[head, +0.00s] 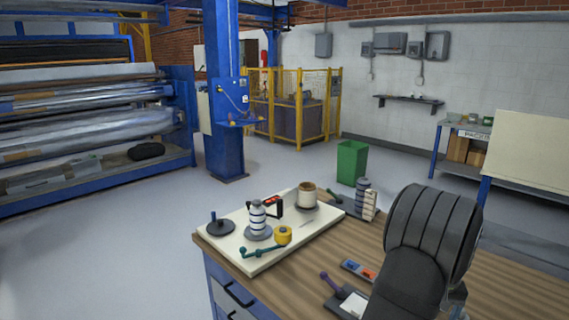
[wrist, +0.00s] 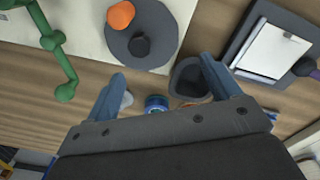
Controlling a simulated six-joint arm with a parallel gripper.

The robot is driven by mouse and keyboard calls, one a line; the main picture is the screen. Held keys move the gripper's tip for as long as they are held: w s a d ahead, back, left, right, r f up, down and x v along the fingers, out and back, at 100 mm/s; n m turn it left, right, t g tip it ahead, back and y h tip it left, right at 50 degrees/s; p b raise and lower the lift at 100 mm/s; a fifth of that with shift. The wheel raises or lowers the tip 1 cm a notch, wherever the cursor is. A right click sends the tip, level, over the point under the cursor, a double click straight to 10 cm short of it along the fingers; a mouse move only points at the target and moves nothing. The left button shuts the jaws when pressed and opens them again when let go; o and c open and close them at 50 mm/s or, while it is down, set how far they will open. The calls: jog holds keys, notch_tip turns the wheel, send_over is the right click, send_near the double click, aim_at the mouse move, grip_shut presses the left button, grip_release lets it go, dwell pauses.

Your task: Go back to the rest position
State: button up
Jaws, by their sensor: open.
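My gripper (wrist: 163,75) shows in the wrist view with its two blue fingers spread wide apart. It points down over the wooden bench and nothing is clamped between the fingers. A dark grey cup-like thing (wrist: 188,80) shows by the right finger, and a small blue round thing (wrist: 156,103) lies nearer the palm; their distance from the fingers is hard to tell. In the head view my dark arm fills the right front over the bench, and the gripper itself is hidden.
A cream board (head: 266,262) on the wooden bench (head: 515,285) carries a striped roll (head: 257,215), a yellow roll (head: 284,235), a green handle (head: 262,252) and a dark disc (head: 220,227). A purple handle (head: 331,283) lies in front. A green bin (head: 351,162) stands behind.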

jog(key=f, duration=0.2)
jog(key=a+f, duration=0.1)
jog(key=f, duration=0.1)
jog(key=shift+w+a+f, duration=0.1)
notch_tip(320, 180, up, 10)
jog(key=s+a+r, duration=0.3)
jog(key=a+r, duration=0.1)
jog(key=a, duration=0.2)
jog(key=s+a+r+t+h, duration=0.1)
jog(key=s+a+r, duration=0.3)
jog(key=a, duration=0.3)
jog(key=shift+r+m, duration=0.3)
jog(key=shift+r, duration=0.35)
jog(key=shift+s+a, duration=0.1)
jog(key=d+f+m, duration=0.1)
jog(key=d+f, duration=0.2)
jog(key=d, duration=0.2)
jog(key=d+f+m, duration=0.2)
jog(key=d+f, duration=0.1)
jog(key=d, duration=0.2)
jog(key=d+f+m+g+y, duration=0.1)
jog(key=d+f+m, duration=0.1)
jog(key=d+f, duration=0.2)
jog(key=shift+w+d+f, duration=0.1)
jog(key=shift+w+d, duration=0.1)
jog(key=shift+d, duration=0.35)
jog(key=shift+f, duration=4.5)
